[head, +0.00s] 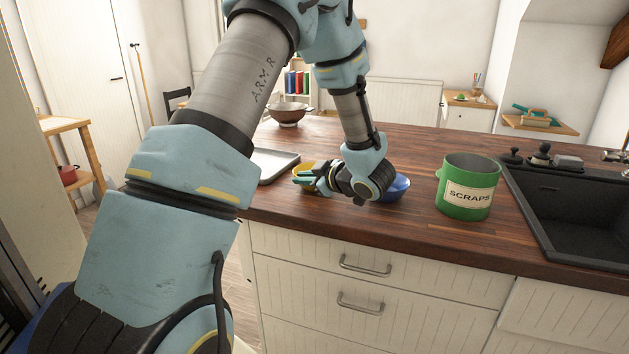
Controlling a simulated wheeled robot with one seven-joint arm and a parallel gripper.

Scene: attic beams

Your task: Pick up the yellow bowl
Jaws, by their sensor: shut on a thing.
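The yellow bowl (301,168) is on the wooden counter in the head view, mostly hidden behind my gripper. My gripper (303,178) is at the near side of the bowl and shut on it. The fingers cover much of the bowl, so the exact grip on its rim is hard to see. I cannot tell whether the bowl touches the counter.
A blue bowl (398,189) sits right beside my wrist. A grey tray (275,165) lies to the left, partly behind my arm. A green SCRAPS pot (468,187) and a black sink (570,215) are to the right.

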